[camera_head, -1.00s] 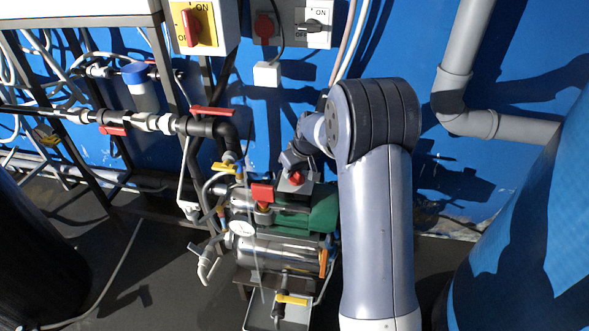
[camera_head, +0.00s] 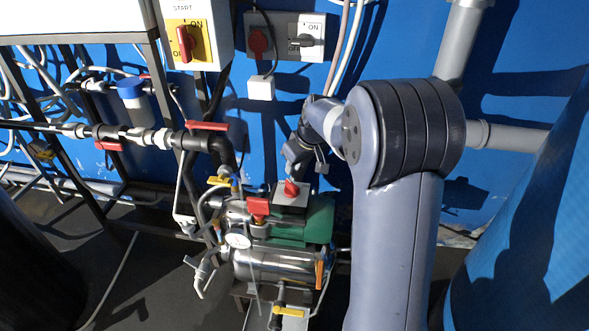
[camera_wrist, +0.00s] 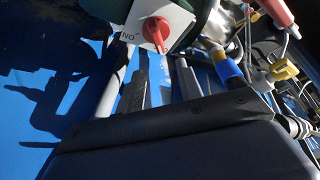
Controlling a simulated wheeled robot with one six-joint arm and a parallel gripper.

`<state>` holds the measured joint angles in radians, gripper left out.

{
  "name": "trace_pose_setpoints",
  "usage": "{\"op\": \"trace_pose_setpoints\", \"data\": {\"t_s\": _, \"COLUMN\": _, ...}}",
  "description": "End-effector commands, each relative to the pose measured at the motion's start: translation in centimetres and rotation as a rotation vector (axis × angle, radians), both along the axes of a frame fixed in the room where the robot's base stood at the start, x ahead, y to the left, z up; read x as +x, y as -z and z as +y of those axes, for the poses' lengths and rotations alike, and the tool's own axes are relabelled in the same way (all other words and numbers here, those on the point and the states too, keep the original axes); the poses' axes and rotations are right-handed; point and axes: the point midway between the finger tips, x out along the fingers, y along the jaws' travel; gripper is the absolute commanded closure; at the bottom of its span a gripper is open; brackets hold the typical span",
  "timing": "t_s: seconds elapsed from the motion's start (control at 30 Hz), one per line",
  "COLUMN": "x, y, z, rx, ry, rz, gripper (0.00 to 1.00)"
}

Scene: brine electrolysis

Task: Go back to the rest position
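My gripper (camera_wrist: 162,88) is open, with two grey fingers apart and blue wall showing between them. In the head view my gripper (camera_head: 292,152) is small and partly hidden by my own arm, above and apart from the red knob (camera_head: 291,188). This knob sits on a pale switch plate on top of the green pump motor (camera_head: 318,222). In the wrist view the red knob (camera_wrist: 156,29) is on its white plate beside an ON mark, beyond the fingertips. Nothing is held.
A yellow-and-red switch (camera_head: 184,42) and a grey switch (camera_head: 305,40) are on the wall. Pipes with a red valve handle (camera_head: 206,126) run at left. A large blue tank (camera_head: 530,240) stands close at right. A dark tank (camera_head: 35,265) is at lower left.

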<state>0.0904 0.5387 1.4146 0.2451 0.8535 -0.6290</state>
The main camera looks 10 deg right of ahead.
Motion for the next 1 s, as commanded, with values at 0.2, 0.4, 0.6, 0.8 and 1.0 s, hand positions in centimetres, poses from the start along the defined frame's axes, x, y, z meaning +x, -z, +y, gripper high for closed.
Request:
{"op": "trace_pose_setpoints", "data": {"t_s": 0.2, "x": -0.2, "y": -0.3, "z": -0.1, "rx": 0.000, "ry": 0.000, "rz": 0.001, "gripper": 0.65}}
{"op": "trace_pose_setpoints", "data": {"t_s": 0.4, "x": -0.1, "y": -0.2, "z": 0.0, "rx": 0.000, "ry": 0.000, "rz": 0.001, "gripper": 0.65}}
{"op": "trace_pose_setpoints", "data": {"t_s": 0.6, "x": 0.5, "y": 1.6, "z": 0.3, "rx": 0.000, "ry": -0.002, "rz": 0.003, "gripper": 0.65}}
{"op": "trace_pose_setpoints", "data": {"t_s": 0.8, "x": 1.8, "y": 5.3, "z": 0.8, "rx": 0.000, "ry": -0.001, "rz": 0.004, "gripper": 0.65}}
{"op": "trace_pose_setpoints", "data": {"t_s": 1.0, "x": 3.1, "y": 8.5, "z": 1.4, "rx": 0.001, "ry": -0.001, "rz": 0.003, "gripper": 0.65}}
